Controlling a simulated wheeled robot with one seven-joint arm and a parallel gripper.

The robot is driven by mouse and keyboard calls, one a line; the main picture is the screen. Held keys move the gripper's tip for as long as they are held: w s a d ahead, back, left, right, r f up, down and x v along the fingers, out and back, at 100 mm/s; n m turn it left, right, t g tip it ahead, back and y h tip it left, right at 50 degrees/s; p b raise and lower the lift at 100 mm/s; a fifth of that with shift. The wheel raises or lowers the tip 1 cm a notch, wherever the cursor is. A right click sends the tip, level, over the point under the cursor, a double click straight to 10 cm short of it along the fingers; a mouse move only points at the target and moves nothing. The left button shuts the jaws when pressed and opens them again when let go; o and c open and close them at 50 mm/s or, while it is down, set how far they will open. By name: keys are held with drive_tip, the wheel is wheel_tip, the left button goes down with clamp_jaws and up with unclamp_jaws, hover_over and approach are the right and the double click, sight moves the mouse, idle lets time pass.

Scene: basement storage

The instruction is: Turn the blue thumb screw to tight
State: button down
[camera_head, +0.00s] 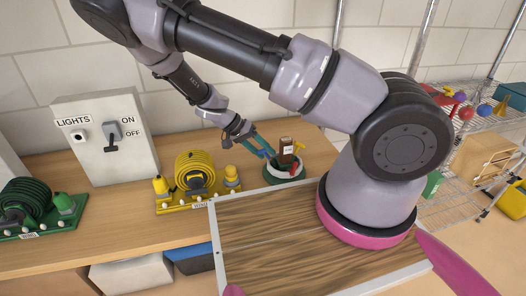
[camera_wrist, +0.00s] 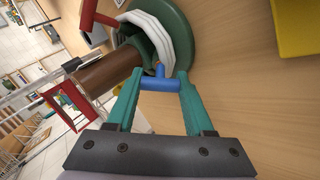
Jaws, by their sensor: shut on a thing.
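The blue thumb screw (camera_wrist: 160,80) shows in the wrist view as a small T-shaped blue piece between the tips of my teal fingers. My gripper (camera_wrist: 158,88) is shut on it. The screw sits at the near side of a dark green round base (camera_wrist: 181,20) with a white coil around a brown upright cylinder (camera_wrist: 112,72). In the head view my gripper (camera_head: 267,153) reaches this device from the left, and the brown cylinder (camera_head: 286,145) stands upright. The blue screw is too small to make out there. Its marking for tight or loose is not visible.
A red handle (camera_head: 294,168) and a yellow handle (camera_head: 299,147) belong to the same device. A yellow coil unit (camera_head: 195,170) stands left of it, and a green coil unit (camera_head: 34,205) farther left. A lights switch box (camera_head: 105,135) stands behind. A wire rack (camera_head: 450,195) is at right.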

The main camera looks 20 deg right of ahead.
drive_tip(key=shift+m+g+h, duration=0.3)
drive_tip(key=shift+m, duration=1.7)
drive_tip(key=shift+c, duration=1.4)
unclamp_jaws()
drive_tip(key=shift+a, duration=0.1)
drive_tip(key=v, duration=1)
drive_tip(key=shift+w+a+r, duration=0.15)
drive_tip(key=shift+a+r, duration=0.05)
drive_tip(key=shift+r, duration=0.05)
